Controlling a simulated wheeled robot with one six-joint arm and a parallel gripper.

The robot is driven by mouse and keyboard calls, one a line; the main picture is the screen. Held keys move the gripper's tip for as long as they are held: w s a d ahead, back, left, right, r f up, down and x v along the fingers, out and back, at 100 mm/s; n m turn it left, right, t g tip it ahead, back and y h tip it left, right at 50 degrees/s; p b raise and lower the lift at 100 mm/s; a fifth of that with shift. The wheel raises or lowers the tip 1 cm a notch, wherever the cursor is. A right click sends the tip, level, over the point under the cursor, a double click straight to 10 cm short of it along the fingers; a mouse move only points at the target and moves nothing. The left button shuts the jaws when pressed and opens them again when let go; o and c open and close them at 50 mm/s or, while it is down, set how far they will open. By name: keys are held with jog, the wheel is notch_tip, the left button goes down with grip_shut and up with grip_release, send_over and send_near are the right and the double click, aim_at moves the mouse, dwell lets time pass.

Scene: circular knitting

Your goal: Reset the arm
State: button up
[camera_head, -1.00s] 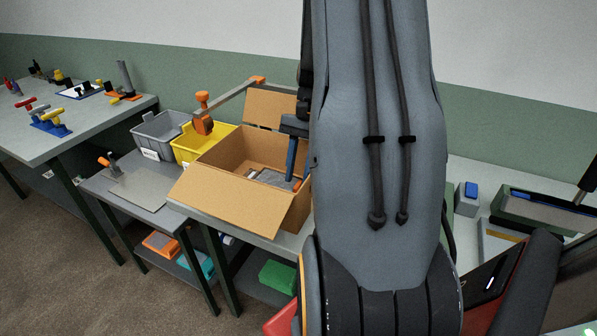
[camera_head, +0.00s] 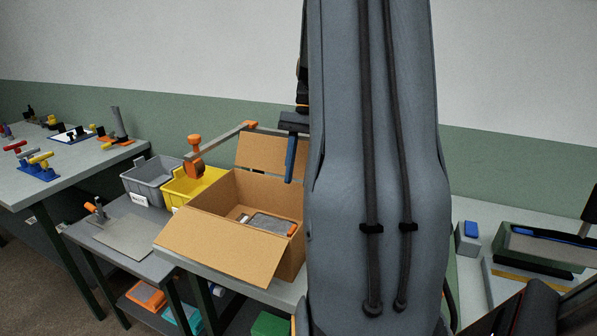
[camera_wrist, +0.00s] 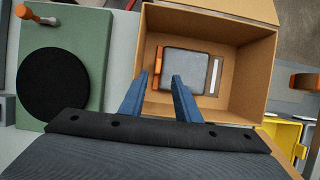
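My gripper (camera_wrist: 160,98) shows in the wrist view with two blue fingers spread apart and nothing between them. It is above the near side of an open cardboard box (camera_wrist: 241,75). One blue finger (camera_head: 290,158) hangs over the box's back right part. My grey arm hides the rest of the gripper and the box's right side.
Yellow (camera_head: 185,187) and grey (camera_head: 150,178) bins stand left of the box. An orange-headed clamp arm (camera_head: 195,150) reaches over the yellow bin. A green block with a black disc (camera_wrist: 75,70) is left of the box in the wrist view. A tool table (camera_head: 75,170) is far left.

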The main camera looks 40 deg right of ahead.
jog(key=shift+v, duration=0.9)
